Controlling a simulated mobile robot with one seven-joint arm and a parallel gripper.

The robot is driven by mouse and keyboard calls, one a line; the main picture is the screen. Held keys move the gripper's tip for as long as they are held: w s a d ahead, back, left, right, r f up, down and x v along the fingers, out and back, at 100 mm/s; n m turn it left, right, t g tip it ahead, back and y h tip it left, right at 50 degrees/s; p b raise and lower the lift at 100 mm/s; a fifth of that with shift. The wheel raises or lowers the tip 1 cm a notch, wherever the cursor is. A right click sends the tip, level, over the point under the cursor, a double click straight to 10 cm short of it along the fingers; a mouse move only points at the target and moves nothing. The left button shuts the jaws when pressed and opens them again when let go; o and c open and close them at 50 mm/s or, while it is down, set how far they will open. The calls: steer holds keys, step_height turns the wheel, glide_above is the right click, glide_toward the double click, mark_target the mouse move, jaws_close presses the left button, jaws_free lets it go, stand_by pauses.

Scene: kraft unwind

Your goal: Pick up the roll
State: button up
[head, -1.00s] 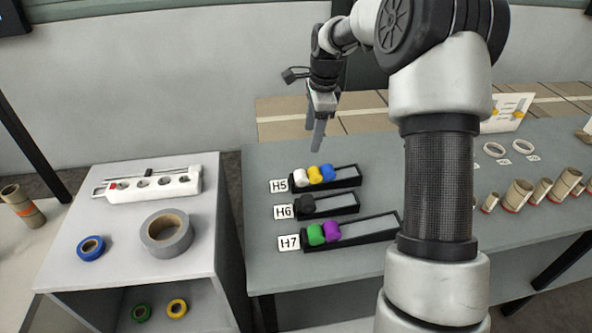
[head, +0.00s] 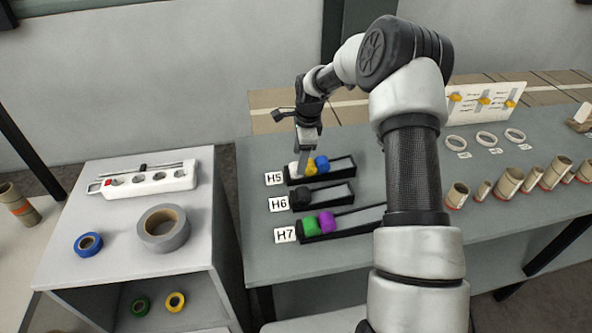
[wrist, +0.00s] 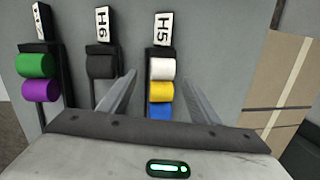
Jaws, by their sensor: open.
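The H5 holder (head: 340,168) carries a white roll (wrist: 161,68), a yellow roll (head: 311,169) and a blue roll (head: 322,162) in a row. My gripper (head: 307,172) is open and empty, over the H5 row. In the wrist view its fingers (wrist: 158,80) stand on either side of that row, with the white roll between the tips and the yellow roll (wrist: 161,91) and blue roll (wrist: 160,111) nearer the palm. In the head view the fingers partly hide the white roll. I cannot tell how far above the rolls the tips are.
The H6 holder (head: 335,193) has a black roll (head: 301,198). The H7 holder (head: 358,220) has a green roll (head: 310,227) and a purple roll (head: 327,222). Cardboard tubes (head: 509,183) stand at right.

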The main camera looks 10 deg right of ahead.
mark_target(296, 166)
steer(key=f, duration=0.2)
steer(key=w+f, duration=0.1)
steer(key=f, duration=0.1)
steer(key=shift+a+f+p, duration=0.1)
steer(key=shift+a+p, duration=0.2)
steer(key=shift+a, duration=0.05)
steer(key=c, duration=1.2)
